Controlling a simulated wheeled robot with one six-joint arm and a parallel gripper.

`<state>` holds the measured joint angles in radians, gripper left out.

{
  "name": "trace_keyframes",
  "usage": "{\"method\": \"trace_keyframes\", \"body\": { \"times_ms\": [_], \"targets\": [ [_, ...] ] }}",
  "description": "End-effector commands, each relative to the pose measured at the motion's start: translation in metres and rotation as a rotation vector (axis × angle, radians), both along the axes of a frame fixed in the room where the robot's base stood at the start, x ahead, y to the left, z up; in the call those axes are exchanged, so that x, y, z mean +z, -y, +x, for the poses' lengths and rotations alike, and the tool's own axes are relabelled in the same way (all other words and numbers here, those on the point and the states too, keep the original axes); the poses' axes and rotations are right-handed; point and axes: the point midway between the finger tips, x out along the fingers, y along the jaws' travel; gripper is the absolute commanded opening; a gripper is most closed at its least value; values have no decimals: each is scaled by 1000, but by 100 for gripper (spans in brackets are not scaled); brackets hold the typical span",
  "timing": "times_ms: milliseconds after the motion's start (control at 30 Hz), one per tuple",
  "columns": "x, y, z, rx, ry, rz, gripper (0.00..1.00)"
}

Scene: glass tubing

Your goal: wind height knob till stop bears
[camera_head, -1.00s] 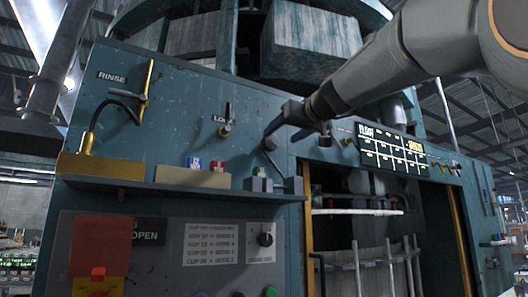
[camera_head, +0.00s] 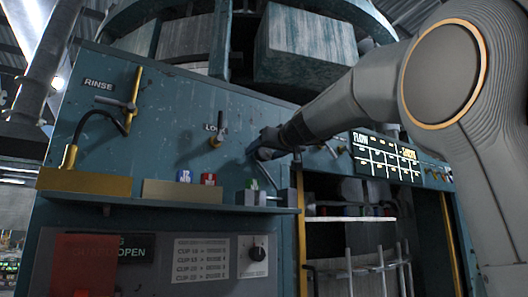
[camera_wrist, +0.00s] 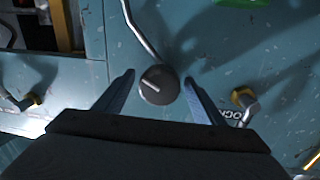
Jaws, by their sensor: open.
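A round dark knob with a pale pointer line (camera_wrist: 158,85) sits on the blue-green panel in the wrist view. My gripper (camera_wrist: 159,78) is open, with one finger on each side of the knob. Gaps seem to show between the fingers and the knob, though whether they touch is hard to tell. In the head view my gripper (camera_head: 264,150) is at the panel face, right of the LOCK lever (camera_head: 218,132), and hides this knob. No height label or stop is readable near it.
A bent metal rod (camera_wrist: 140,30) runs close above the knob in the wrist view. The LOCK lever also shows there (camera_wrist: 246,103), near the right finger. Below, a shelf (camera_head: 230,208) carries blocks, and a lower panel has another black knob (camera_head: 257,254).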

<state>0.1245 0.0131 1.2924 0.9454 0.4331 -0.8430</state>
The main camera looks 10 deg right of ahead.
Motion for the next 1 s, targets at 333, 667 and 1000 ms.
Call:
{"method": "trace_keyframes", "body": {
  "times_ms": [333, 667, 1000],
  "targets": [
    [-1, 0, 0, 0, -1, 0, 28],
    [0, 1, 0, -1, -12, 34, 24],
    [0, 1, 0, -1, -80, 237, 24]
  ]
}}
